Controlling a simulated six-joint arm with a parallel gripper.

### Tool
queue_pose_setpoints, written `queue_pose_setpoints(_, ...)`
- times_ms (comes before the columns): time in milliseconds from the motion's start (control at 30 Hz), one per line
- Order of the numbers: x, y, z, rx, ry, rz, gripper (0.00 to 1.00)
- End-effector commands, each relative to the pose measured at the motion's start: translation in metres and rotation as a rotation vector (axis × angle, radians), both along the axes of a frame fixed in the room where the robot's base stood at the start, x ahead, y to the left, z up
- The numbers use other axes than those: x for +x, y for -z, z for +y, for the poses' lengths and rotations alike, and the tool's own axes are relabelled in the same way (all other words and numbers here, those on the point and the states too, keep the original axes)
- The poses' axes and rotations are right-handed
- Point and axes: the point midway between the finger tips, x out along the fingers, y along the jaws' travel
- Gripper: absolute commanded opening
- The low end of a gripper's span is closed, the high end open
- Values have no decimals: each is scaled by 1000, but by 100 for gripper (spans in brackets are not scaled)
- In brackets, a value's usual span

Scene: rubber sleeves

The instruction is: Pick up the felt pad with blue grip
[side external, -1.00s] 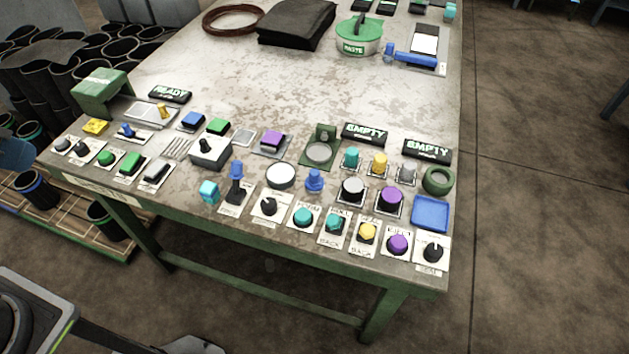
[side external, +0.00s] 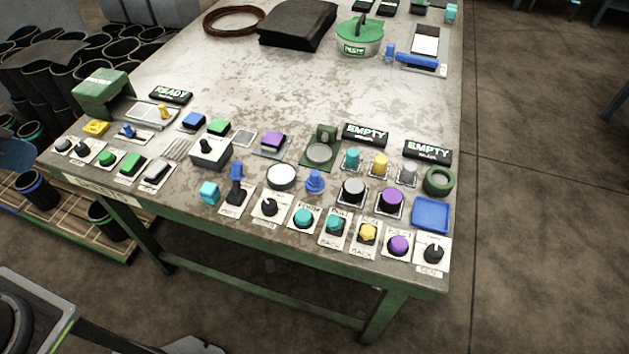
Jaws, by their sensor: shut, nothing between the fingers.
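My gripper is not in view. I cannot pick out the felt pad with blue grip for certain. A small upright blue grip-like piece (side external: 315,181) with a wider base stands near the middle of the front part of the bench, to the right of a round white disc (side external: 281,177). Another small blue piece (side external: 389,53) stands at the far right, beside a board with a blue bar (side external: 420,61). No felt shows clearly under either one. Nothing is seen touching them.
The worn bench (side external: 262,92) has clear room in its middle. Buttons, knobs and switches crowd its front. A blue lever (side external: 237,172), signs reading EMPTY (side external: 366,134), a green paste pot (side external: 359,38), black sheets (side external: 297,24) and a blue tray (side external: 431,214) also stand there.

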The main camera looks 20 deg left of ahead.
Motion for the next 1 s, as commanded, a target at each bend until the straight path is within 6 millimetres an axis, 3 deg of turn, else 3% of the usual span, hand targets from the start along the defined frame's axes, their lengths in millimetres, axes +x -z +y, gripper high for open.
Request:
queue_pose_setpoints(233, 0, 0, 0, 0, 0, 0, 1)
queue_pose_setpoints(767, 0, 0, 0, 0, 0, 0, 52)
queue_pose_setpoints(1000, 0, 0, 0, 1, 2, 0, 53)
